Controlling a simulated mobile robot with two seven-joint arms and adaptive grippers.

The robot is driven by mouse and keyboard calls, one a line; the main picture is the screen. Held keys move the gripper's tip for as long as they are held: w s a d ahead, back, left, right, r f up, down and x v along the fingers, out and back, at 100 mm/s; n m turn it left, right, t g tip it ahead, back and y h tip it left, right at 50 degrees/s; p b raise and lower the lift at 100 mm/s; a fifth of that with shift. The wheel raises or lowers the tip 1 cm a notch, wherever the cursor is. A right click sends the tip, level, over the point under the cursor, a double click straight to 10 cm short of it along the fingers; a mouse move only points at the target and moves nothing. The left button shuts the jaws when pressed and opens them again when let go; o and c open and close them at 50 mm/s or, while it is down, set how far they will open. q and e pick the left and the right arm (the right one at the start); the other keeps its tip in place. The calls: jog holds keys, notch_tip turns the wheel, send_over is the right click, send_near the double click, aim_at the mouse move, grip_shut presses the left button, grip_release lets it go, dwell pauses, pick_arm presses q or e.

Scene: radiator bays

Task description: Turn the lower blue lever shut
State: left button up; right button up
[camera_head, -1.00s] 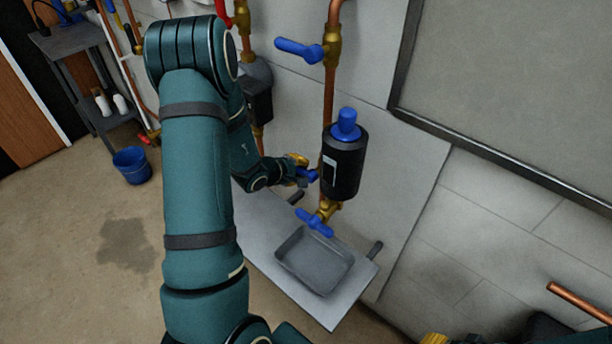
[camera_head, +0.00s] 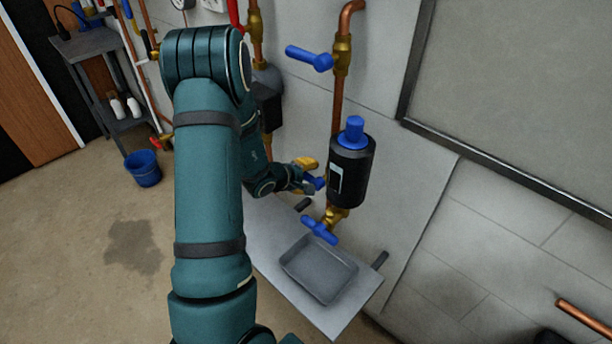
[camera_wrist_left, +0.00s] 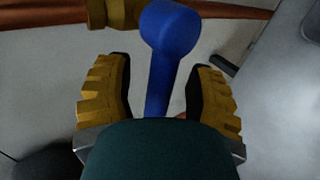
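In the left wrist view the blue lever (camera_wrist_left: 170,45) runs from a round hub down between the two yellow fingers of my left gripper (camera_wrist_left: 158,85). The fingers are apart, with a gap on both sides of the lever. The lever's lower end is hidden behind my dark green gripper body. A brass fitting (camera_wrist_left: 112,12) and copper pipe lie beyond it. My right gripper is not in view.
An upper blue lever (camera_head: 308,58) sits on the copper pipe above the black cylinder (camera_head: 351,172). A blue bucket (camera_head: 143,168) stands on the floor.

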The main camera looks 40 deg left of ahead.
pick_arm(q)
jog(key=v, duration=1.2)
jog(key=shift+s, duration=0.1)
dwell(0.4)
